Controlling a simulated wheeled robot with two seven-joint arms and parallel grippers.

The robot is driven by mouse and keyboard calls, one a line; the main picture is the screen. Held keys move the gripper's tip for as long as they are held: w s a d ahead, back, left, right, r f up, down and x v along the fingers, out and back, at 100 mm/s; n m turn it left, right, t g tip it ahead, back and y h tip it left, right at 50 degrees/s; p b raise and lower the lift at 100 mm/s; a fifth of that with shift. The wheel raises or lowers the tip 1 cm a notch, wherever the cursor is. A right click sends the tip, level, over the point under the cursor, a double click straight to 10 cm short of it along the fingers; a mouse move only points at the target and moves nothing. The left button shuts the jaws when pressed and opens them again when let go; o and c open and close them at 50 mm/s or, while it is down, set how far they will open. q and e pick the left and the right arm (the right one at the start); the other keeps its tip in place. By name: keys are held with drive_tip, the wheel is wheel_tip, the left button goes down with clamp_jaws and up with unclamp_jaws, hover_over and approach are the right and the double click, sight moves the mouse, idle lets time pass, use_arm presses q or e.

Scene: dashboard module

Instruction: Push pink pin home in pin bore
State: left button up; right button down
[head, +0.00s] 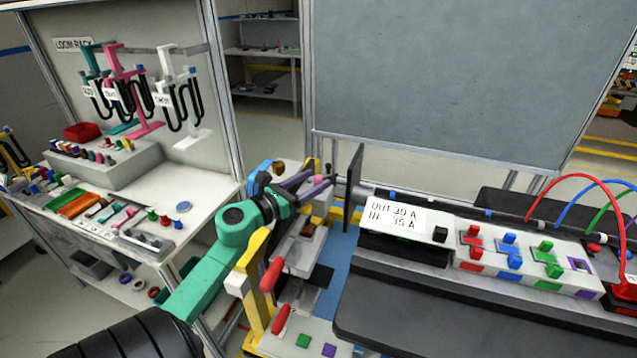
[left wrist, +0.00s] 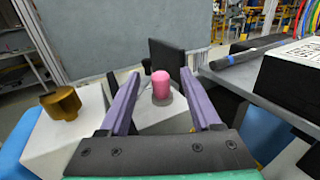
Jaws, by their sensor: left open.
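In the head view my left gripper (head: 321,181) reaches in over the pale fixture. Its fingers largely hide the pin there. My right gripper is not in view.
A brass-coloured knob (left wrist: 62,103) stands left of the pin. A black upright plate (head: 353,188) is just right of my left gripper. The dashboard module (head: 462,213) lies to the right, with coloured plugs. A yellow bracket (head: 256,280) stands close below my left arm.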

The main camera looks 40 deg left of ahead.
use_arm(q)
drive_tip(key=shift+s, duration=0.1)
clamp_jaws()
